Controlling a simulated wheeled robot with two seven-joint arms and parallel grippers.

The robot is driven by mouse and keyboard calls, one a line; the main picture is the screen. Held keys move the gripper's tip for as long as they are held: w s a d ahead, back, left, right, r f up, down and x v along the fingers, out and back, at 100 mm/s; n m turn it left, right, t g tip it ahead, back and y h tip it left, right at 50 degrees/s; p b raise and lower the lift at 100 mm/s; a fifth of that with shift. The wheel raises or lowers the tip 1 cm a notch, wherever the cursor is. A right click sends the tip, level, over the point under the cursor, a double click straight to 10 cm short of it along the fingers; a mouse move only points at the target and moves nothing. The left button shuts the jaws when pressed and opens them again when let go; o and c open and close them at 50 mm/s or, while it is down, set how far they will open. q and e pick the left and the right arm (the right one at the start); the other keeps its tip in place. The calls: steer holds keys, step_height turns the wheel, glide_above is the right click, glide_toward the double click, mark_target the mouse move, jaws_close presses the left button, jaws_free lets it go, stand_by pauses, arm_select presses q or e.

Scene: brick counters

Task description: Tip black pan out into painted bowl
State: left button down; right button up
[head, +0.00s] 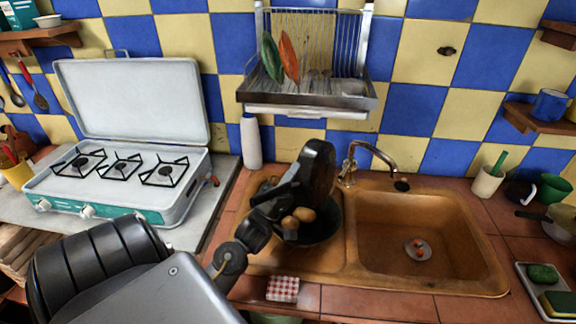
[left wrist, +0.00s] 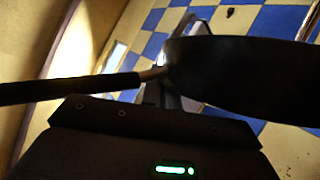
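The black pan (head: 322,232) is over the left part of the sink unit, with brown rounded pieces (head: 304,214) showing at it. My left gripper (head: 292,200) is in front of it and hides part of it. In the left wrist view the pan (left wrist: 245,75) fills the upper right, and its dark handle (left wrist: 70,90) runs left across the gripper. The left gripper (left wrist: 168,75) appears shut on the handle near the pan. I cannot make out a painted bowl; it may be hidden behind the arm and pan. My right gripper is not in view.
The sink basin (head: 410,235) is at the right, with a tap (head: 365,150) behind it. A dish rack (head: 305,95) hangs above. A white bottle (head: 250,142) stands behind the pan. A gas stove (head: 120,180) is at the left. A red checked item (head: 283,289) lies in front.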

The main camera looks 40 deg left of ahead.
mark_target(316, 177)
arm_select(q)
steer(key=d+m+g+h, duration=0.1)
steer(key=d+m+h, duration=0.1)
steer(key=m, duration=0.1)
steer(key=w+d+r+m+g+h, duration=0.1)
steer(key=m+g+h, duration=0.1)
steer(key=m+h, duration=0.1)
steer(key=d+m+g+h, duration=0.2)
steer(key=m, duration=0.1)
steer(key=shift+w+d+r+p, duration=0.15)
steer(key=shift+w+d+p, duration=0.05)
steer(key=shift+d+p, duration=0.15)
steer(key=w+d+f+m+g+p, duration=0.2)
steer(key=w+d+m+g+p, duration=0.1)
steer(key=d+m+g+p, duration=0.6)
steer(key=d+f+m+g+y+p, duration=0.2)
steer(key=d+f+y+p, duration=0.1)
steer(key=f, duration=0.4)
steer(key=shift+w+d+f+g+y, duration=0.15)
steer(key=shift+w+d+g+y, duration=0.2)
steer(key=shift+d+y, duration=0.2)
